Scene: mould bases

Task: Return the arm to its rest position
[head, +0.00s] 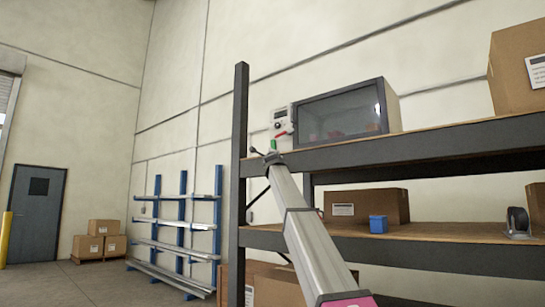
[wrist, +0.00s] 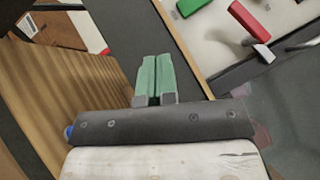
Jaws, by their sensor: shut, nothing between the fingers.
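My arm (head: 307,232) is stretched up and out from the lower middle of the head view, in front of the dark shelf rack. My gripper (head: 272,145) is at its far end, by the upper shelf's left end, just in front of the control panel of a box-like machine. In the wrist view my gripper (wrist: 157,72) shows two green fingers side by side, shut with nothing between them. Whether the fingertips touch anything cannot be told.
The machine (head: 340,110) has a glass front; its red handle (wrist: 249,21) shows in the wrist view. A blue bar rack (head: 181,230) stands farther left. Floor at left looks open.

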